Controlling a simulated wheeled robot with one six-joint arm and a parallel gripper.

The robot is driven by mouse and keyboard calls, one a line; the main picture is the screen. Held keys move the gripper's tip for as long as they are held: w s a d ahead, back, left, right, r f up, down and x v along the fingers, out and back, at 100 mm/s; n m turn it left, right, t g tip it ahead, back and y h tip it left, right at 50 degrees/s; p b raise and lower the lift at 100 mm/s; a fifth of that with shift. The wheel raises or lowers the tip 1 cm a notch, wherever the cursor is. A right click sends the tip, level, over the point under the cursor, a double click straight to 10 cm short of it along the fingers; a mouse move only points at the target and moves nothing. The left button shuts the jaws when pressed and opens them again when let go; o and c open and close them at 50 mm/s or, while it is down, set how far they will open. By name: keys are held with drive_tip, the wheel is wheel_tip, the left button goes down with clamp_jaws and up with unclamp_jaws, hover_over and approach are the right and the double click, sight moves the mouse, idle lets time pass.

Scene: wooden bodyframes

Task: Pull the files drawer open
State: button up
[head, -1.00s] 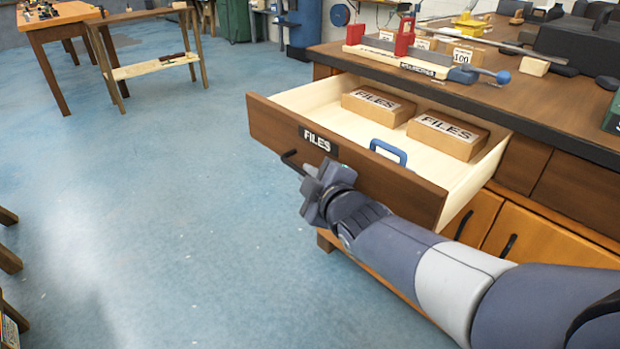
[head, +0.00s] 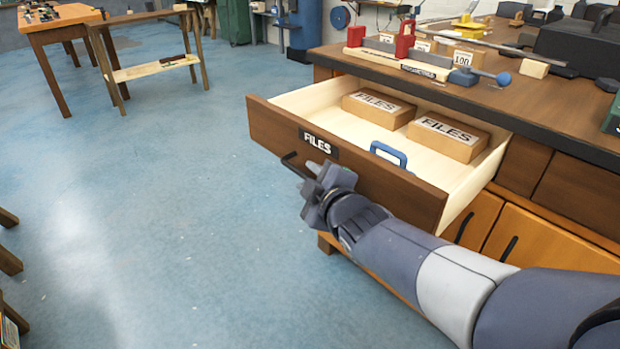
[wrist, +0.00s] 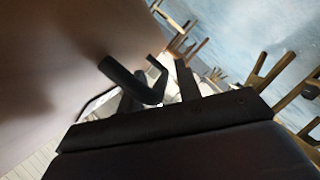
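The files drawer (head: 375,180) stands pulled well out of the workbench, with a black "FILES" label on its brown front. Its black bar handle (head: 292,163) sits below the label, partly hidden by my gripper; it also shows in the wrist view (wrist: 135,84). My gripper (head: 314,172) is at the right part of the handle. In the wrist view my fingers (wrist: 158,88) stand apart with a bright gap between them, and the handle crosses near them. Contact with the handle is not clear.
The drawer holds two boxes marked "FILES" (head: 447,137) and a blue-handled item (head: 388,153). The workbench top (head: 500,100) carries several tools and blocks. Orange cabinet doors (head: 545,245) are below. The blue floor (head: 170,210) left of the drawer is clear.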

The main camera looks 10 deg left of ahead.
drive_tip(key=p+v, duration=0.3)
drive_tip(key=v, duration=0.7)
drive_tip(key=shift+s+d, duration=0.2)
drive_tip(key=shift+s, duration=0.1)
